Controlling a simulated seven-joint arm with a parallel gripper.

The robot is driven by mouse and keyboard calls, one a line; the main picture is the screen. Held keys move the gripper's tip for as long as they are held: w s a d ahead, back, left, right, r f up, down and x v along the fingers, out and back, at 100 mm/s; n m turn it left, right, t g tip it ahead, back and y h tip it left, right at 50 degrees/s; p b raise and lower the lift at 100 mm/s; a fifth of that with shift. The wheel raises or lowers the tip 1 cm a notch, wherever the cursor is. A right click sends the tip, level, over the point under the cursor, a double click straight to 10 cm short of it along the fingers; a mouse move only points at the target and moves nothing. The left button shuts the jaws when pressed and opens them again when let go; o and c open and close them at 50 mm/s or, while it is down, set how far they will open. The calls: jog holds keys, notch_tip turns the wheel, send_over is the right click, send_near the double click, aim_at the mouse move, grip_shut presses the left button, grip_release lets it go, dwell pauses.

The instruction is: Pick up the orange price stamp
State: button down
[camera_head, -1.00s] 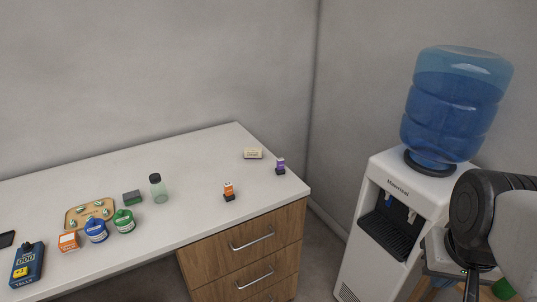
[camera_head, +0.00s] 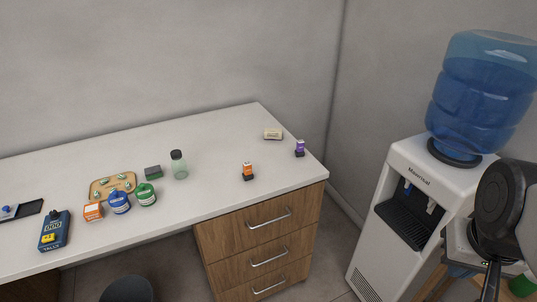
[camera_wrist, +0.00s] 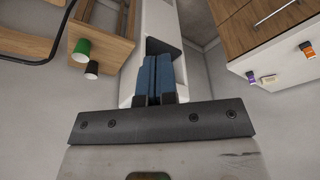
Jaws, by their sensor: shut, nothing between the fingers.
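The orange price stamp (camera_head: 248,170) stands upright on the white counter, near its front edge and left of a similar purple stamp (camera_head: 300,148). In the wrist view the orange stamp (camera_wrist: 307,49) shows at the far right edge, on the white counter top. My gripper (camera_wrist: 153,76) is shut, its two blue-grey finger pads together with nothing between them. It is well apart from the orange stamp. In the head view my arm is at the right edge, in front of the water dispenser, and the fingers are not clearly seen there.
A beige eraser-like block (camera_head: 273,134) lies behind the stamps. The water dispenser (camera_head: 410,165) stands right of the counter.

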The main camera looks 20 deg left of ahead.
jog(key=c, duration=0.6)
grip_release()
jog(key=w+a+f+n+t+y, duration=0.1)
jog(key=w+a+f+n+t, duration=0.15)
jog(key=w+a, duration=0.75)
jog(key=w+a+f+n+t+y, duration=0.1)
jog(key=w+a+f+n+t, duration=0.2)
jog(key=w+a, duration=0.8)
jog(key=n+t+y, duration=0.2)
jog(key=n+y, duration=0.2)
jog(key=y, duration=0.4)
send_near(248, 171)
jog(key=shift+w+a+f+g, duration=0.25)
jog(key=shift+w+a+f, duration=0.55)
jog(key=shift+w+f, duration=0.25)
